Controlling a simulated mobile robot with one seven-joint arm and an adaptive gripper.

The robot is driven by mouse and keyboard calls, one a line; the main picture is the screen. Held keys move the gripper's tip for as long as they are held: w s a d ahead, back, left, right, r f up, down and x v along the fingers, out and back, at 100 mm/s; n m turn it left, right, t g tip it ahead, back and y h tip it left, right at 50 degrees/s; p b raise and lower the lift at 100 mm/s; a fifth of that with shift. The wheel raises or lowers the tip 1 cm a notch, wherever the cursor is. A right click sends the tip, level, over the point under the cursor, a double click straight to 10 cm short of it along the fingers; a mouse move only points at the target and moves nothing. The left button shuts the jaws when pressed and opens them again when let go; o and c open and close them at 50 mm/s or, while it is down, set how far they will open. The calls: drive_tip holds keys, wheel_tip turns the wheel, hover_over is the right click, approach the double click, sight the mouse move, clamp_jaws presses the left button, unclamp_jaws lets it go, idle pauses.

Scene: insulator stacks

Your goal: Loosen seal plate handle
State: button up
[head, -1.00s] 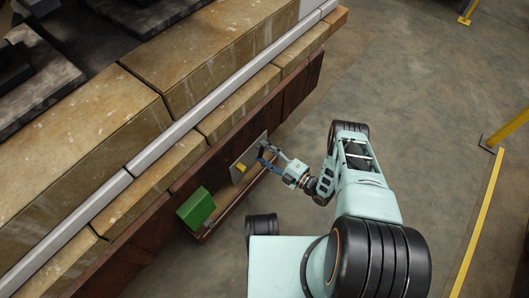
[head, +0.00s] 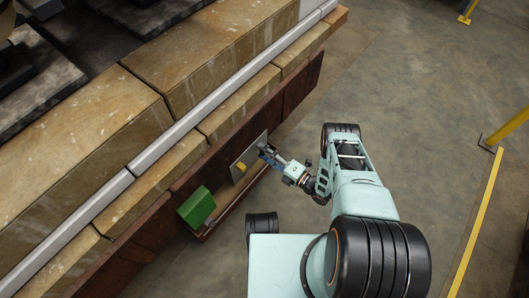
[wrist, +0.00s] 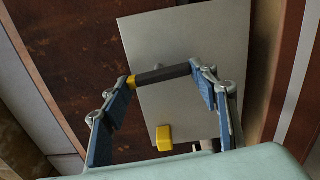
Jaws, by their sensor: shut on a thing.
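The light grey seal plate (head: 242,158) is on the brown wall face in the head view. It also fills the upper middle of the wrist view (wrist: 185,40). In the head view my gripper (head: 264,150) is at the plate's right side and hides the handle. A small yellow block (wrist: 164,138) is low on the plate.
A green box (head: 197,207) sits on a narrow brown ledge (head: 232,205) left of my gripper. Stacked tan blocks (head: 90,140) rise behind the wall face. Open concrete floor (head: 420,90) lies to the right, with a yellow rail post (head: 505,130) farther off.

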drive_tip(key=shift+w, duration=0.1)
drive_tip(key=o, duration=1.1)
